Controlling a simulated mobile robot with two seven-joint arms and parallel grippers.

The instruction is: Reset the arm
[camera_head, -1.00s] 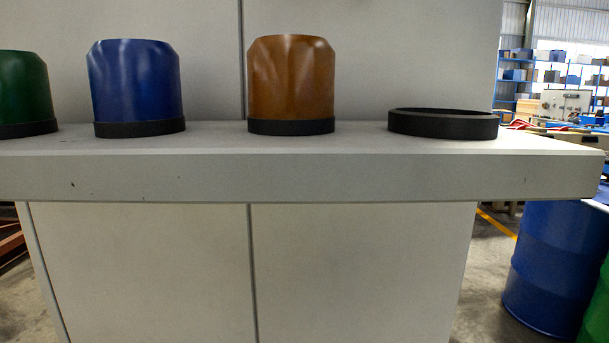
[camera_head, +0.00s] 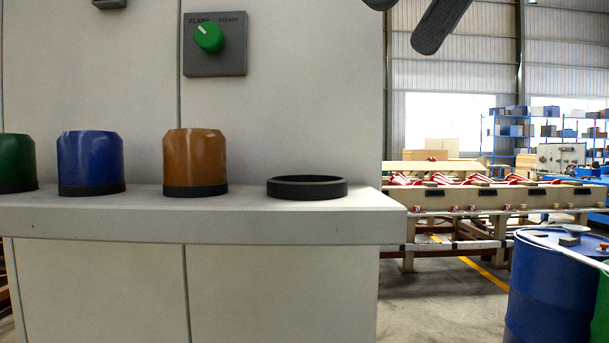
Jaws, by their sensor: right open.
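My right gripper (camera_head: 413,22) shows only in part at the top edge, right of the cabinet, as dark finger pieces with a gap between them. It is open, with nothing seen in it, and it is apart from the shelf and the things on it. The rest of the right arm is out of the picture. My left gripper is not in view.
A grey cabinet's shelf (camera_head: 200,226) carries green (camera_head: 16,163), blue (camera_head: 90,163) and orange (camera_head: 195,162) cups in black rings. An empty black ring (camera_head: 307,188) lies at right. Above is a green knob (camera_head: 209,37). A blue drum (camera_head: 556,285) stands at right.

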